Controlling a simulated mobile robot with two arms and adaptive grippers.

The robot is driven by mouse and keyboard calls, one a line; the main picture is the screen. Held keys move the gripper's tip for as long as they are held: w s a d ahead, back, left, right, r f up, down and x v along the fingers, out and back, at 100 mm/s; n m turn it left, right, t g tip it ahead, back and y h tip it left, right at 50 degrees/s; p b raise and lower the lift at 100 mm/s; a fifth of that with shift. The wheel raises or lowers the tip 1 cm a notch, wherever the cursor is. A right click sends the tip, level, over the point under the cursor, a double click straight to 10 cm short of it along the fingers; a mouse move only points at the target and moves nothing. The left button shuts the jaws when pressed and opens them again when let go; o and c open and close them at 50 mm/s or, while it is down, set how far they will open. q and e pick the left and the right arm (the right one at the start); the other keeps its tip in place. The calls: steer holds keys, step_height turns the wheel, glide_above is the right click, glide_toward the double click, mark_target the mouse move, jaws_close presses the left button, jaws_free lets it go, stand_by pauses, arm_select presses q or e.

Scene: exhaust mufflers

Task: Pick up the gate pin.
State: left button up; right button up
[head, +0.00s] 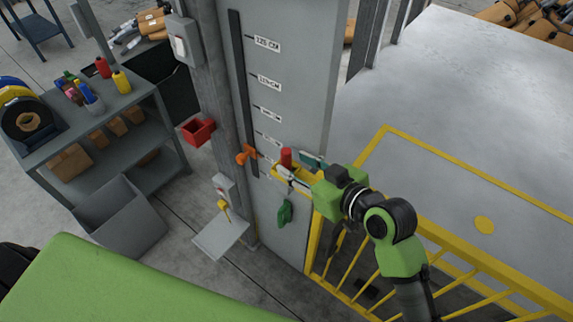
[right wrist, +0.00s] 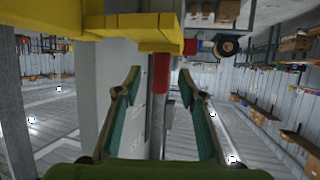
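A red upright cylinder (head: 286,157), which looks like the gate pin's grip, stands at a yellow bracket (head: 283,173) on the grey post beside the yellow gate. My right gripper (head: 299,172) reaches in from the right at this bracket, its fingers beside the red grip. In the right wrist view the gripper (right wrist: 156,78) is open, with teal pads apart. The red grip (right wrist: 161,74) shows between the fingertips, under the yellow bracket (right wrist: 135,33); I see no clear contact. The pin's lower part is hidden. My left gripper is not in view.
The yellow gate railing (head: 480,258) runs along the right. A green item (head: 285,212) hangs below the bracket. A grey shelf cart (head: 130,103) stands further left.

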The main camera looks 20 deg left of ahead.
mark_target(289, 162)
steer(key=p+x, duration=0.1)
steer(key=x, duration=0.2)
steer(key=shift+w+a+f, duration=0.1)
steer(key=shift+a, duration=0.15)
steer(key=shift+w+a+f, duration=0.15)
steer(key=shift+a, duration=0.1)
steer(key=shift+w+a+f, duration=0.1)
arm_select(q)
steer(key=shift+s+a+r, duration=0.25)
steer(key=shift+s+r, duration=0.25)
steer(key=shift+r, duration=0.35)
arm_select(e)
jaws_close()
